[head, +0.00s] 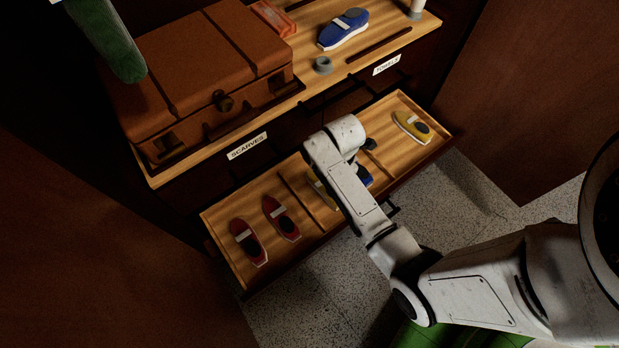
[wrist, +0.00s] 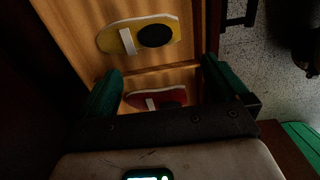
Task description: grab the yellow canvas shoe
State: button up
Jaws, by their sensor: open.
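In the head view, one yellow canvas shoe (head: 411,126) lies at the right end of the open drawer. Another yellow shoe (head: 318,184) lies mid-drawer, mostly hidden behind my arm. The wrist view shows a yellow shoe (wrist: 138,35) with a white band and dark opening, probably the mid-drawer one. My gripper (wrist: 163,66) is open, its green fingers spread over the drawer. The yellow shoe is beyond the fingertips. A red shoe (wrist: 158,99) shows between the fingers, across a divider. In the head view my arm hides the fingers.
Two red shoes lie in the drawer's (head: 300,241) left part. A blue thing (head: 366,179) is partly hidden by my arm. The cabinet top holds a brown case (head: 190,75), a blue shoe (head: 343,29) and a grey ring (head: 323,65). Brown panels stand at both sides.

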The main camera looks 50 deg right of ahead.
jog(key=f+b, duration=0.1)
jog(key=f, duration=0.1)
jog(key=f+b, duration=0.1)
jog(key=f, duration=0.2)
jog(key=shift+w+d, duration=0.15)
jog(key=shift+w, duration=0.05)
jog(key=shift+d+f+b, duration=0.1)
jog(key=shift+f+b, duration=1.45)
jog(key=shift+f, duration=1.35)
jog(key=c, duration=1.1)
jog(key=shift+r, duration=0.1)
